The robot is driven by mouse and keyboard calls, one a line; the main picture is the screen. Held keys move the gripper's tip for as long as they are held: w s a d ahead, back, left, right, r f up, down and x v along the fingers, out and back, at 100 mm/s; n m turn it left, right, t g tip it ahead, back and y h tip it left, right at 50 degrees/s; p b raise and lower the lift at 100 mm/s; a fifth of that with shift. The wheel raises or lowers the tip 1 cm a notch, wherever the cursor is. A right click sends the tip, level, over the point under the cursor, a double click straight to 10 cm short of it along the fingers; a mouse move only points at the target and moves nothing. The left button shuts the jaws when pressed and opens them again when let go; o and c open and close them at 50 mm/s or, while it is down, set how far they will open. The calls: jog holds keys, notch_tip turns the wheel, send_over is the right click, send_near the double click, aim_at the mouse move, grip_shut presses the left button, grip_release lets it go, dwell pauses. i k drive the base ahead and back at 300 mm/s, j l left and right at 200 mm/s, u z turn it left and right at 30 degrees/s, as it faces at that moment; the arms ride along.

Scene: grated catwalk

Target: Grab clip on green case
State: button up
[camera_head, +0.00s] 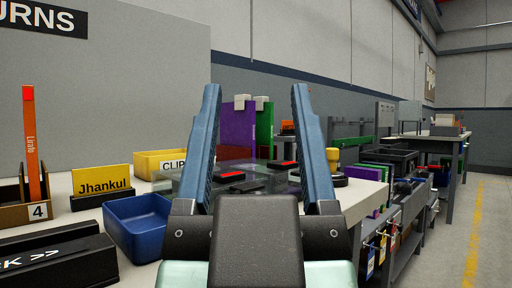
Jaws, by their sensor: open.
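A green case (264,130) stands upright beyond my gripper, between its fingers in the picture. A small pale clip (260,102) sits on its top edge. A purple case (238,128) stands just left of it, with a similar pale clip (241,101) on its top. My gripper (254,92) is open and empty, with one blue finger on each side of the cases. It appears nearer to me than the cases and touches neither.
A clear tray (215,180) with red-and-black items lies in front of the cases. A blue bin (137,225), yellow "CLIP" bin (150,163) and yellow "Jhankul" sign (101,179) are left. A yellow-topped stamp-like object (333,160) is right. An aisle lies far right.

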aim_at(260, 101)
jog(key=l+u, duration=0.5)
jog(key=l, duration=0.8)
jog(key=k, duration=0.05)
